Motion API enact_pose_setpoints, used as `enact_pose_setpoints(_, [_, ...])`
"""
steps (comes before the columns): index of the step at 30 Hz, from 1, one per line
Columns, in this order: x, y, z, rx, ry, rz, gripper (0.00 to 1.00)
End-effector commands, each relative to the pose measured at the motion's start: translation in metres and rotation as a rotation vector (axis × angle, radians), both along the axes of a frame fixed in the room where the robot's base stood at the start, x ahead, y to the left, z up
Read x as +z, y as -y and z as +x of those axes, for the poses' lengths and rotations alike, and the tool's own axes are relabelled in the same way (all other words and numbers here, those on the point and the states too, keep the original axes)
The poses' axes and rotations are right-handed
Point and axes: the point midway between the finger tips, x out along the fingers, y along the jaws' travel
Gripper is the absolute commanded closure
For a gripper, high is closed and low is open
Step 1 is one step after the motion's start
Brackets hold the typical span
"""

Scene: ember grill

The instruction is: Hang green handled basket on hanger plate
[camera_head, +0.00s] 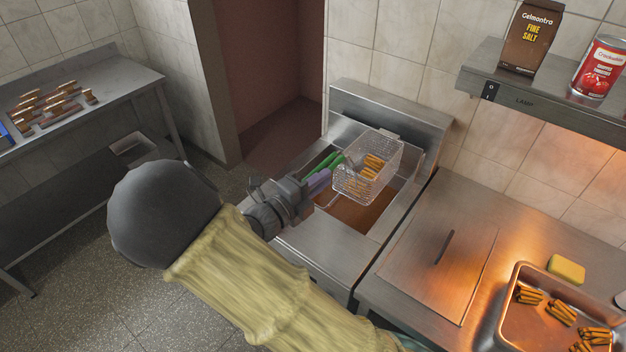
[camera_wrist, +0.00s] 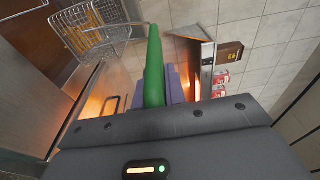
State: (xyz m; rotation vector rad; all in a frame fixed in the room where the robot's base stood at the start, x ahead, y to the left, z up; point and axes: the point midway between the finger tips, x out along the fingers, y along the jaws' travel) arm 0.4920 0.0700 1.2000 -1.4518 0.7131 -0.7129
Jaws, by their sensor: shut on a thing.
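A wire basket (camera_head: 385,148) with golden fries in it is above the fryer's brown oil well (camera_head: 372,215) in the head view. My gripper (camera_head: 322,178), with purple fingers, is shut on its green handle (camera_head: 325,163). In the wrist view the green handle (camera_wrist: 154,68) runs from between my fingers towards the basket (camera_wrist: 92,28), at the upper left. The upright steel plate (camera_head: 400,115) at the back of the fryer is just behind the basket. The basket's far rim is close to this plate; I cannot tell whether they touch.
A steel counter to the right holds a flat lid (camera_head: 440,245), a yellow sponge (camera_head: 566,269) and a tray (camera_head: 513,305) of fries. A shelf (camera_head: 505,75) above it carries a salt bag (camera_head: 531,38) and a red can (camera_head: 600,68). Another steel table (camera_head: 120,95) stands left, beyond open floor.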

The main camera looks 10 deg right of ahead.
Motion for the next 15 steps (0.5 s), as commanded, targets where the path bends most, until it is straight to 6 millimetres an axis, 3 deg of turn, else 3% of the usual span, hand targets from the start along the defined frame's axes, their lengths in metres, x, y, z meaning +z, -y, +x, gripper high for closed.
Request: enact_pose_setpoints(15, [0.0056, 0.0060, -0.0088, -0.003, 0.004, -0.005, 1.00])
